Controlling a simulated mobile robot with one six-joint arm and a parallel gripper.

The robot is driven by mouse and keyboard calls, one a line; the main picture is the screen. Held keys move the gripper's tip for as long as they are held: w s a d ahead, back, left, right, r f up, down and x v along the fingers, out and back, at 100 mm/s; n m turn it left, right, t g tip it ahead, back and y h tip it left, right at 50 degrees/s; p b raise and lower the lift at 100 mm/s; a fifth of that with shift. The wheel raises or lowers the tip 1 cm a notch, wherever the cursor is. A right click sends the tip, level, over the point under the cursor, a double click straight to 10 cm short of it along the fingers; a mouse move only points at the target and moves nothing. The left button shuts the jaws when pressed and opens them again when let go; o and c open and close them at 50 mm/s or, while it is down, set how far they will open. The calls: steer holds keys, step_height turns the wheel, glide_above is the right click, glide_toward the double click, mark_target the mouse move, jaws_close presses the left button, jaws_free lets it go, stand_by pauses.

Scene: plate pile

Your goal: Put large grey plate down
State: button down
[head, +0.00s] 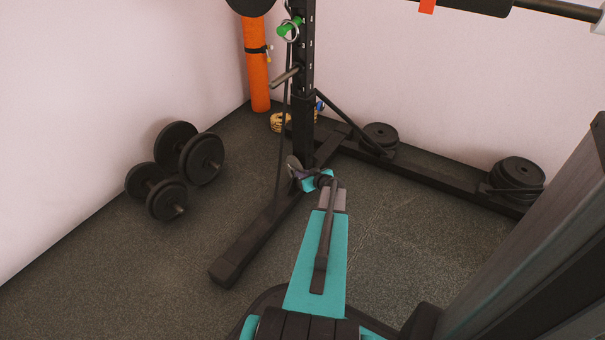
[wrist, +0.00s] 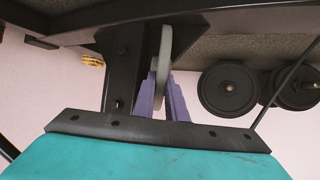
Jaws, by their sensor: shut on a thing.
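The large grey plate (wrist: 165,48) is a thin disc seen nearly edge-on in the wrist view. My gripper (wrist: 161,82) is shut on it, with one purple finger on each side of its edge. In the head view the plate (head: 293,166) is a small grey disc at the tip of my gripper (head: 303,173), beside the black rack's upright. It is held tilted, close to the rack's base beam. My arm hides part of the gripper, and I cannot tell whether the plate touches the rack.
Two black dumbbells (head: 165,180) lie on the floor at left. The black rack's base beam (head: 250,237) runs across the floor. Stacks of black plates (head: 380,136) (head: 518,173) sit along the rear beam. An orange roll (head: 257,70) stands in the corner. Bare floor lies at lower left.

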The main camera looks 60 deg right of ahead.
steer(key=shift+r, duration=0.15)
steer(key=c, duration=1.8)
jaws_free()
steer(key=shift+f, duration=0.2)
steer(key=shift+s+r, duration=0.1)
steer(key=p+v, duration=0.2)
steer(key=v, duration=0.9)
steer(key=shift+s+a+p, duration=0.3)
steer(key=shift+p, duration=0.05)
steer(key=shift+r, duration=0.15)
